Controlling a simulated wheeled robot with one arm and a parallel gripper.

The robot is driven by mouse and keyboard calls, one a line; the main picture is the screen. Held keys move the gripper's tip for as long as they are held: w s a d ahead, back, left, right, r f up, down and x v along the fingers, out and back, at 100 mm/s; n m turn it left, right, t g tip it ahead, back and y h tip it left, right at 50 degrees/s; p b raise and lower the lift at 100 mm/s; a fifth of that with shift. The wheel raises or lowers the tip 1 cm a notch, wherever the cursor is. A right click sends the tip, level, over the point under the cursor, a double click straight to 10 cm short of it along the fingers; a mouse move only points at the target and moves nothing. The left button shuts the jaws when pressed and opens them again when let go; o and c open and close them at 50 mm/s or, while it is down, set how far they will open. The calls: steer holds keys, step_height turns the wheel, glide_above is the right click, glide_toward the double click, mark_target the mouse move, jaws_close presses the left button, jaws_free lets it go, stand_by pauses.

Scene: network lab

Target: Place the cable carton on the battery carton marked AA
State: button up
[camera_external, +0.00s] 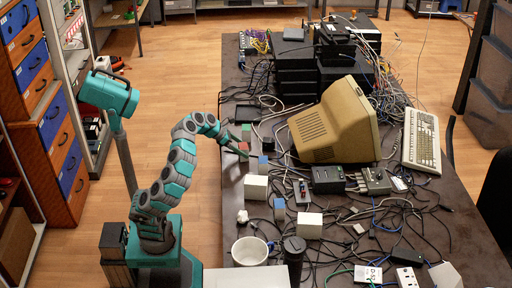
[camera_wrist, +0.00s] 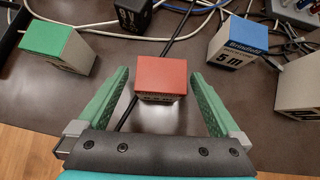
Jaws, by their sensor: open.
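My gripper (camera_wrist: 159,76) is open at the table's left edge, its green fingers on either side of a small red-topped carton (camera_wrist: 162,72) with visible gaps. In the outside view my gripper (camera_external: 236,150) is by the same red carton (camera_external: 243,146). A white carton with a blue top, marked "5 m" (camera_wrist: 231,47), stands to the right in the wrist view; it looks like the cable carton. A green-topped carton (camera_wrist: 58,46) stands to the left. I cannot read AA on any carton; the red carton's front print is too small.
A white box (camera_wrist: 302,96) is at the right edge of the wrist view. Loose cables and a black box (camera_wrist: 132,12) lie beyond the cartons. In the outside view, a beige monitor (camera_external: 335,120) and a white cup (camera_external: 250,252) stand on the dark table.

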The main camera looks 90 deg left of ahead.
steer(key=x, duration=0.4)
steer(key=shift+w+f, duration=0.1)
steer(key=shift+w, duration=0.05)
jaws_close()
stand_by(0.7)
steer(key=shift+r, duration=0.2)
